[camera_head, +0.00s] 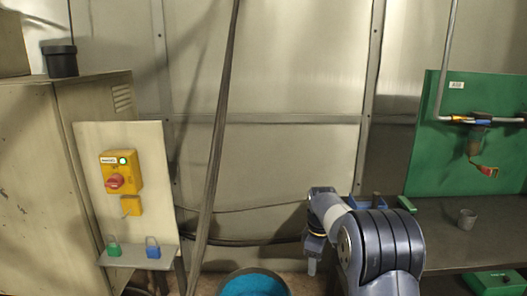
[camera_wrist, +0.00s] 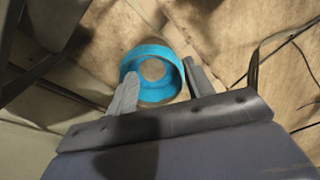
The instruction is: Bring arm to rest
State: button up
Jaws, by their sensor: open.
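My arm stands at the lower right of the head view, folded with its end pointing down. My gripper (camera_head: 312,266) hangs in front of the dark bench and left of it. In the wrist view my gripper (camera_wrist: 160,88) is open, its two grey fingers apart with nothing between them. A blue round tub (camera_wrist: 176,60) lies below and beyond the fingers, on the floor. The tub also shows at the bottom of the head view (camera_head: 254,284), left of my gripper and partly cut off by the frame.
A yellow switch box (camera_head: 121,172) with a red knob is on a pale panel at left. Green and blue padlocks (camera_head: 153,248) sit on its shelf. A dark slanting pole (camera_head: 214,150) crosses the middle.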

jog(key=s+f+m+b, duration=0.3)
jog(key=s+f+m, duration=0.6)
jog(key=f, duration=0.5)
jog(key=shift+s+a, duration=0.25)
jog(key=shift+s, duration=0.05)
